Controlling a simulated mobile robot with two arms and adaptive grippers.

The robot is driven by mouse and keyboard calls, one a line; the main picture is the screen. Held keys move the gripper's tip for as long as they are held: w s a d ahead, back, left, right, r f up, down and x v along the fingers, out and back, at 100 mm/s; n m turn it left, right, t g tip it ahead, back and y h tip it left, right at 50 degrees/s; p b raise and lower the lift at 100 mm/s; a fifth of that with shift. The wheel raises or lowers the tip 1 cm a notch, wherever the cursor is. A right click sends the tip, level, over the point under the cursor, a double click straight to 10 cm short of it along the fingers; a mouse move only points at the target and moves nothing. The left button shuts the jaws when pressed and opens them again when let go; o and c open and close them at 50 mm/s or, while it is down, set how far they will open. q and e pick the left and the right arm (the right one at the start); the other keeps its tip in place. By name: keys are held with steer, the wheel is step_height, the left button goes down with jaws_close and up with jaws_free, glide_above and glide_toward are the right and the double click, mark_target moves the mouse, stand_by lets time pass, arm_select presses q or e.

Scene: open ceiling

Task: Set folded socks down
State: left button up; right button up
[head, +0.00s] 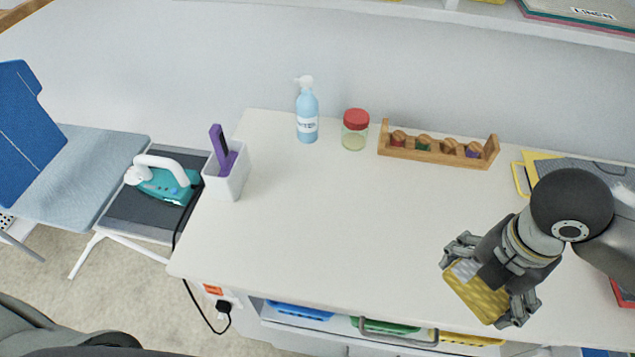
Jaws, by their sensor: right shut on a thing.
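The folded socks (477,297) are a yellow patterned bundle with a pale grey patch, at the lower right of the head view. My right gripper (484,287) is shut on them, with one finger at each side. They show over the front right part of the white table (310,220). I cannot tell whether they touch the tabletop. My left gripper is not in view.
A blue pump bottle (307,115), a red-lidded jar (355,130) and a wooden rack (437,150) stand at the back. A white bin (228,178) is at the left edge. A teal iron (165,183) sits beyond it. The table's middle is clear.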

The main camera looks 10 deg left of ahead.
mark_target(418, 251)
steer(key=shift+a+r, duration=0.1)
steer(key=shift+w+a+f+p, duration=0.15)
steer(key=shift+w+f, duration=0.15)
steer(key=shift+w, duration=0.3)
steer(key=shift+w+a+f+p, duration=0.15)
steer(key=shift+w+f, duration=0.15)
steer(key=shift+w, duration=0.25)
steer(key=w+a+f, duration=0.1)
steer(key=w+f, duration=0.1)
steer(key=w, duration=0.1)
steer(key=w+a+f+p, duration=0.1)
steer(key=w+a+f, duration=0.1)
steer(key=w+f, duration=0.1)
steer(key=w+a+f+p, duration=0.1)
steer(key=w+f, duration=0.1)
steer(key=w, duration=0.1)
steer(key=shift+a+f, duration=0.15)
steer(key=shift+a, duration=0.1)
steer(key=shift+w+a+f, duration=0.3)
steer(key=shift+w+f, duration=0.3)
steer(key=shift+f, duration=0.15)
step_height(418, 251, down, 3)
steer(key=shift+r+p, duration=0.1)
steer(key=shift+p, duration=0.9)
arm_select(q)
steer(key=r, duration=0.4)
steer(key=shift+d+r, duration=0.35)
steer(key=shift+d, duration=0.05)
arm_select(e)
steer(key=shift+f, duration=0.2)
